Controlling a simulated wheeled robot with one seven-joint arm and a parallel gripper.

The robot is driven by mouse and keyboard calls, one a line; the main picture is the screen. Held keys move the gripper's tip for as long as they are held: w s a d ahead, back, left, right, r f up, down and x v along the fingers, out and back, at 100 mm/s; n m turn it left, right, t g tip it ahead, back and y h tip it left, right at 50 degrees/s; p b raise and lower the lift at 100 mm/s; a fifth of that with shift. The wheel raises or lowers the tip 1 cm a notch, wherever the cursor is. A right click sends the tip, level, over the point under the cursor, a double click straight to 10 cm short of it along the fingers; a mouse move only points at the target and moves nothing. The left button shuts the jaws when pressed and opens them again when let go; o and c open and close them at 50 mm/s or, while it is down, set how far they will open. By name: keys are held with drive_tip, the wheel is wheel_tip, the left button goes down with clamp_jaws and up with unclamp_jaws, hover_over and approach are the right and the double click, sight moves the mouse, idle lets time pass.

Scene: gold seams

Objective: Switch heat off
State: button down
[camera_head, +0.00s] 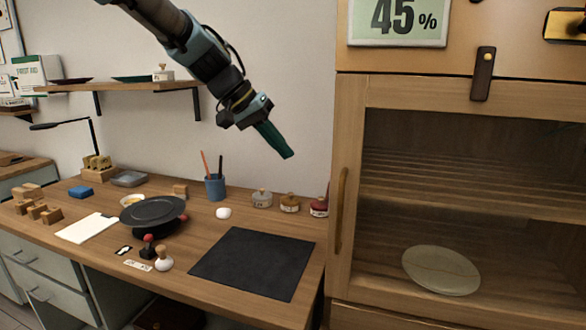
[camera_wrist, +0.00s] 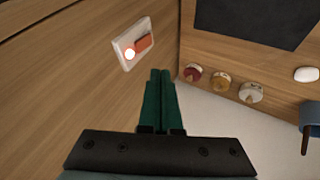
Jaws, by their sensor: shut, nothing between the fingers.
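A white switch plate (camera_wrist: 121,42) with an orange-red rocker (camera_wrist: 143,43) and a glowing light (camera_wrist: 129,54) is on a wooden panel in the wrist view. The light is lit. The switch is not visible in the head view. My gripper (camera_head: 287,155) is in the air above the back right of the desk, left of the wooden cabinet (camera_head: 350,110). In the wrist view my gripper (camera_wrist: 160,73) has its green fingers together and empty. Its tips appear just below the switch in the picture and apart from it.
Small lidded jars (camera_head: 290,203), a blue pen cup (camera_head: 215,188) and a black mat (camera_head: 253,264) are on the desk below. The cabinet has a glass front, a handle (camera_head: 341,210) and a pale plate (camera_head: 441,271) inside. A wall shelf (camera_head: 130,87) is at left.

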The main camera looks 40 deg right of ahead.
drive_tip(key=shift+v, duration=1.15)
drive_tip(key=f+b, duration=0.1)
drive_tip(key=b, duration=0.6)
drive_tip(key=shift+f+t+b, duration=0.3)
drive_tip(key=shift+f+b, duration=0.1)
drive_tip(key=shift+a+r+y+b, duration=0.2)
drive_tip(key=shift+r+y+b, duration=0.1)
drive_tip(key=shift+b, duration=0.1)
drive_tip(key=shift+f, duration=0.1)
drive_tip(key=s+d+f+p, duration=0.3)
drive_tip(key=s+d+f, duration=0.2)
drive_tip(key=d+f, duration=0.2)
drive_tip(key=shift+d+f, duration=0.25)
drive_tip(key=shift+f, duration=0.6)
